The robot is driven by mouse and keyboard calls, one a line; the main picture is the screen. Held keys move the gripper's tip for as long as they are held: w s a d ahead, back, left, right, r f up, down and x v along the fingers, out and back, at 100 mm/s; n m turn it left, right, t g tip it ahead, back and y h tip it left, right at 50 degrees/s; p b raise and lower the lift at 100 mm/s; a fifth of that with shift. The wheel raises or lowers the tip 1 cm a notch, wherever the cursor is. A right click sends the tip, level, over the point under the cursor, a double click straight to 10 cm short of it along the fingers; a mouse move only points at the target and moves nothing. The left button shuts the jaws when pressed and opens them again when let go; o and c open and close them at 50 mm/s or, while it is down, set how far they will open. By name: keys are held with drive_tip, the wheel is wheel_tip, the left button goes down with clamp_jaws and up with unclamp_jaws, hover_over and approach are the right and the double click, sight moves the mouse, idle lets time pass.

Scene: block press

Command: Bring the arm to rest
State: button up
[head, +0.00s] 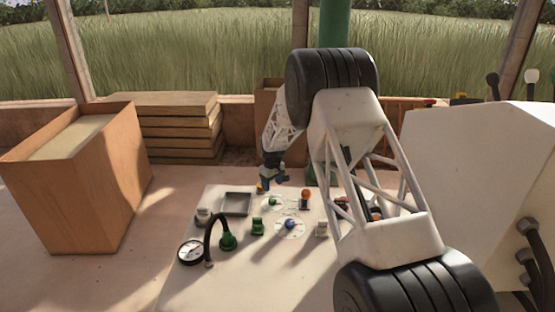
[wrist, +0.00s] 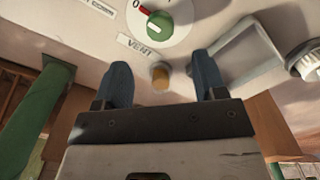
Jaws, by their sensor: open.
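My gripper (head: 272,182) hangs over the far edge of the white control panel (head: 190,285) in the head view. In the wrist view my gripper (wrist: 165,85) shows two blue fingers spread apart with nothing held between them. My arm hides part of the panel's right side.
A pressure gauge (head: 191,252) and a black hose (head: 209,236) stand at the panel's front left. A blue knob (head: 290,224), an orange ball-topped lever (head: 306,195) and a square recess (head: 237,204) are nearby. A wooden box (head: 85,190) stands left; a large white housing (head: 470,170) stands right.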

drive_tip(key=s+d+r+m, duration=0.1)
drive_tip(key=s+d+r, duration=0.4)
drive_tip(key=s+r, duration=0.45)
drive_tip(key=s+d+r+m+t, duration=0.1)
drive_tip(key=s+d+r+m, duration=0.1)
drive_tip(key=s+d+r, duration=0.55)
drive_tip(key=s+d+r+m, duration=0.1)
drive_tip(key=s+d+r, duration=0.3)
drive_tip(key=s+r, duration=0.65)
drive_tip(key=s+d+r+m+t, duration=0.1)
drive_tip(key=s+d+r, duration=0.2)
drive_tip(key=s, duration=0.6)
drive_tip(key=s+d+r+m, duration=0.2)
drive_tip(key=s+d+r, duration=0.15)
drive_tip(key=s, duration=0.45)
drive_tip(key=s+d+f+m, duration=0.1)
drive_tip(key=s, duration=0.9)
drive_tip(key=s+d+f+m, duration=0.1)
drive_tip(key=s, duration=0.9)
drive_tip(key=shift+d+t, duration=0.3)
drive_tip(key=shift+d, duration=0.05)
drive_tip(key=shift+o, duration=0.3)
